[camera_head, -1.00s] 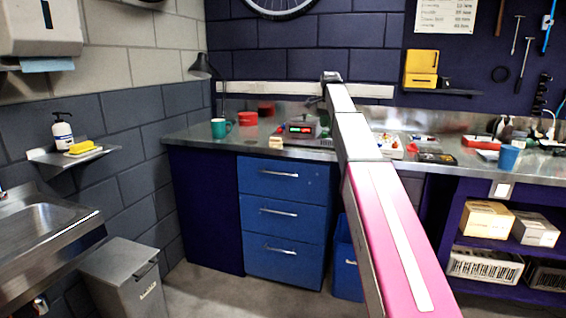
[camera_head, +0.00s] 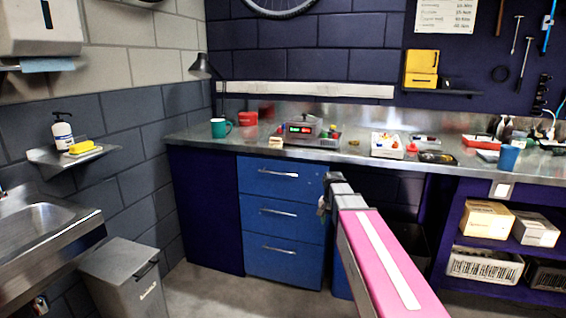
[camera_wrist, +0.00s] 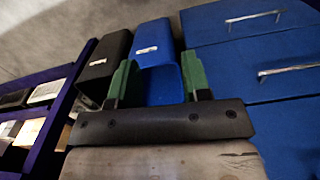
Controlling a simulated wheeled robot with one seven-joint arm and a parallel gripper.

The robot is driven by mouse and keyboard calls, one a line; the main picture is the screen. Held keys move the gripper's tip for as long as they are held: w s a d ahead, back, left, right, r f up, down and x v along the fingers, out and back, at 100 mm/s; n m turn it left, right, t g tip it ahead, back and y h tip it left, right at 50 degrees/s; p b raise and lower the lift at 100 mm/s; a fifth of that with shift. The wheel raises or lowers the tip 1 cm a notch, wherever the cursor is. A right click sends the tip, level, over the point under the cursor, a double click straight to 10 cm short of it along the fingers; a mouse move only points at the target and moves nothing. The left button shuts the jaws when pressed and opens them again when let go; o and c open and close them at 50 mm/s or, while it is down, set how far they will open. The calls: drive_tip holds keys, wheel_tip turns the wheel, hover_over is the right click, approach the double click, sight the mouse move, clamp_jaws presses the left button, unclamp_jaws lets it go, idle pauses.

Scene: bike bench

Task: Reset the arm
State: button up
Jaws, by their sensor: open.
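My gripper (camera_wrist: 155,84) shows in the wrist view with its two green fingers apart and nothing between them. Beyond the fingers are a blue bin (camera_wrist: 160,82) and the blue drawer front (camera_wrist: 290,70). In the head view my arm reaches forward from the lower right, and its far end is low, in front of the bench by the blue drawers (camera_head: 281,215). The fingers themselves cannot be made out in the head view.
A purple shelf (camera_head: 462,205) holds boxes at right. A grey bin (camera_head: 125,277) stands at left. Floor before the drawers looks clear.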

drive_tip(key=s+f+n, duration=0.4)
drive_tip(key=s+f, duration=0.9)
drive_tip(key=s, duration=0.5)
drive_tip(key=shift+n, duration=0.3)
drive_tip(key=shift+f, duration=0.1)
